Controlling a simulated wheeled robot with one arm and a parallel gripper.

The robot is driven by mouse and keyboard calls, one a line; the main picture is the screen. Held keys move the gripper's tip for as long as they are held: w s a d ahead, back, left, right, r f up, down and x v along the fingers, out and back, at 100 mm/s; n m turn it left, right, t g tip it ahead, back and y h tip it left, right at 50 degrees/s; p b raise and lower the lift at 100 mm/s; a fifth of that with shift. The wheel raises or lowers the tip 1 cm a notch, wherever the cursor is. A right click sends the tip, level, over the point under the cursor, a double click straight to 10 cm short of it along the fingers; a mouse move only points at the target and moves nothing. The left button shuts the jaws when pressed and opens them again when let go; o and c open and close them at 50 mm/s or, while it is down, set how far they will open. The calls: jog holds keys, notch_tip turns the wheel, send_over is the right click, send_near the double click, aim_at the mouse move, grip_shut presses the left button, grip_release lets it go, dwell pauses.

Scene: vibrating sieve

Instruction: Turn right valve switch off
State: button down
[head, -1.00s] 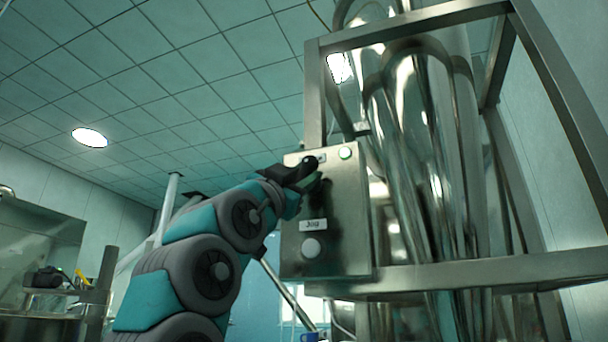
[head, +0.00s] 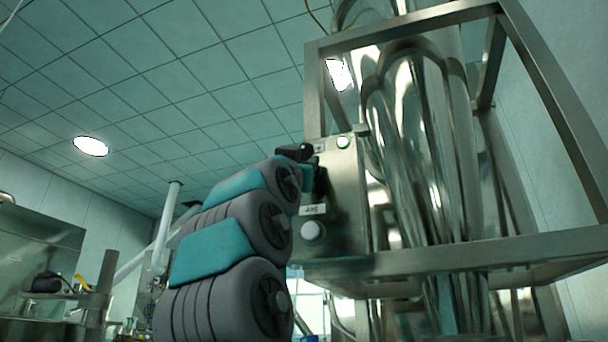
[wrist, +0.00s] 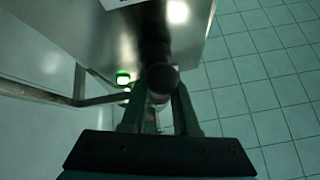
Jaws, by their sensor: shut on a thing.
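A steel control box (head: 345,200) hangs on the frame, with a green-lit button (head: 343,142) at its top, a label and a pale round button (head: 312,230) lower down. My gripper is at the box's upper left in the head view, its fingers mostly hidden by my own wrist. In the wrist view, my gripper (wrist: 158,103) is shut on a dark round-ended knob (wrist: 162,78) beside the green-lit button (wrist: 123,77). I take this knob for the valve switch; its setting cannot be read, and no second switch is clearly visible.
A steel frame (head: 420,262) surrounds tall shiny pipes (head: 410,150) right of the box. A bench with a small dark device (head: 45,283) stands far left. Open room lies left of the box, under the tiled ceiling.

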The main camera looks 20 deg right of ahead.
jog(key=shift+s+f+n+t+y, duration=0.15)
jog(key=shift+n+t+y, duration=0.25)
jog(key=shift+n+y, duration=0.3)
jog(key=shift+r+n+t+y+b, duration=0.2)
jog(key=shift+n+t+y, duration=0.2)
jog(key=shift+n+y, duration=0.7)
jog(key=shift+r+n+t+y+b, duration=0.15)
jog(key=shift+n+t+y, duration=0.4)
jog(key=shift+n, duration=0.85)
jog(key=shift+n+y+p, duration=0.5)
jog(key=shift+n+y, duration=0.55)
jog(key=shift+n, duration=0.05)
jog(key=n+y+p, duration=0.2)
jog(key=n, duration=0.1)
jog(key=shift+r+p, duration=0.2)
jog(key=shift+p, duration=0.2)
jog(key=n+y+p, duration=0.3)
jog(key=p, duration=0.2)
jog(key=shift+f+n+g+y+p, duration=0.3)
jog(key=shift+n+y+p, duration=0.1)
jog(key=shift+n+p, duration=0.4)
jog(key=shift+f, duration=0.2)
jog(key=shift+w, duration=0.2)
jog(key=c, duration=0.7)
grip_release()
jog(key=shift+s, duration=0.1)
